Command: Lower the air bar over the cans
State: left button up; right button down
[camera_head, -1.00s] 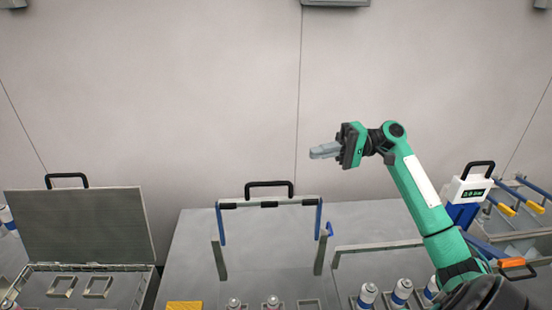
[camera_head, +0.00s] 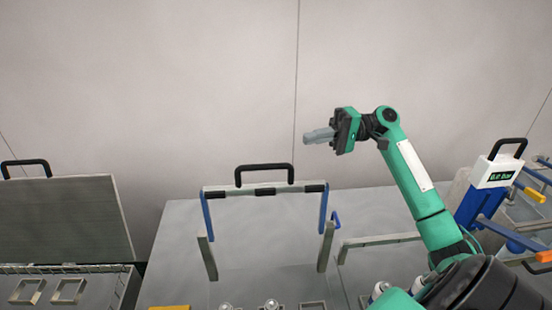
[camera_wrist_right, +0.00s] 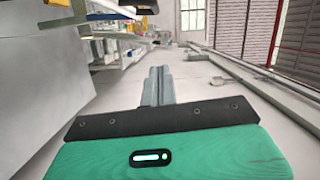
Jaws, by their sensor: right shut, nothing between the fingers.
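The air bar (camera_head: 222,191) is a pale crossbar with dark pads, blue side arms and a black handle (camera_head: 265,170) on top. It stands raised at the middle of the table in the head view. Two cans (camera_head: 271,304) show only their tops at the bottom edge, in front of and below the bar. My right gripper (camera_head: 319,136) is up in the air, to the right of and above the handle, apart from it. Its fingers are together and empty, as the right wrist view (camera_wrist_right: 158,86) also shows. My left gripper is not in view.
An open-lidded grey case (camera_head: 70,268) stands at the left. A blue device with a white display (camera_head: 493,175) stands at the right, beside racks with blue rails and yellow grips. A pale frame (camera_head: 380,240) is under my right arm. The table behind the bar is clear.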

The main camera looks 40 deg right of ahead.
jog(key=a+p, duration=0.7)
jog(key=a, duration=0.4)
jog(key=shift+s+a+f, duration=0.2)
jog(key=shift+s+a, duration=0.05)
jog(key=shift+a, duration=0.15)
